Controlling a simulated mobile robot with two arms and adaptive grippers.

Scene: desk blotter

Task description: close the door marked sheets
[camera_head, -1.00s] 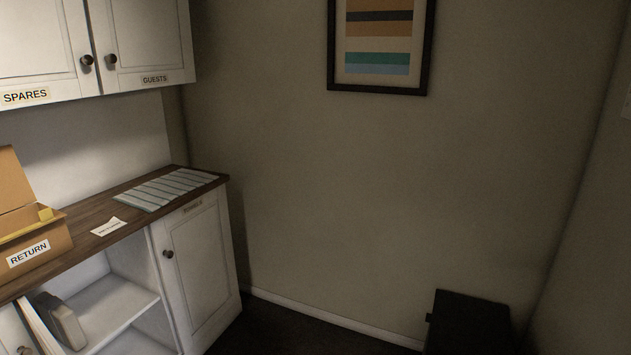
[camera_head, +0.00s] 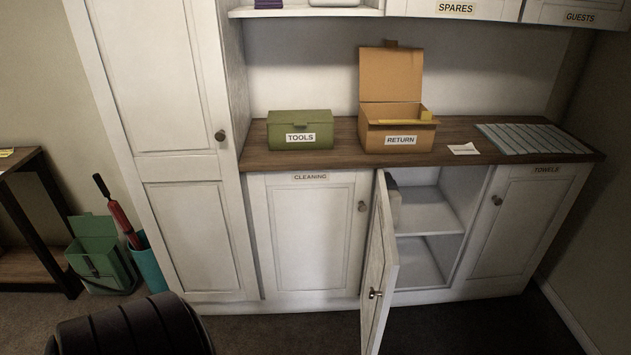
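One lower cabinet door (camera_head: 379,270) stands open between the shut doors marked CLEANING (camera_head: 310,235) and TOWELS (camera_head: 525,225). It swings out toward me and shows nearly edge-on, with a small knob low on it. No SHEETS label is readable in this view. Behind it, the open compartment (camera_head: 430,212) shows a white shelf and part of a pale item at its left. Neither of my grippers is in view.
On the wooden counter (camera_head: 345,145) are a green TOOLS box (camera_head: 300,130), an open RETURN box (camera_head: 396,115) and a striped mat (camera_head: 533,138). A dark ribbed thing (camera_head: 130,328) is at bottom left. Floor right of the open door is clear.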

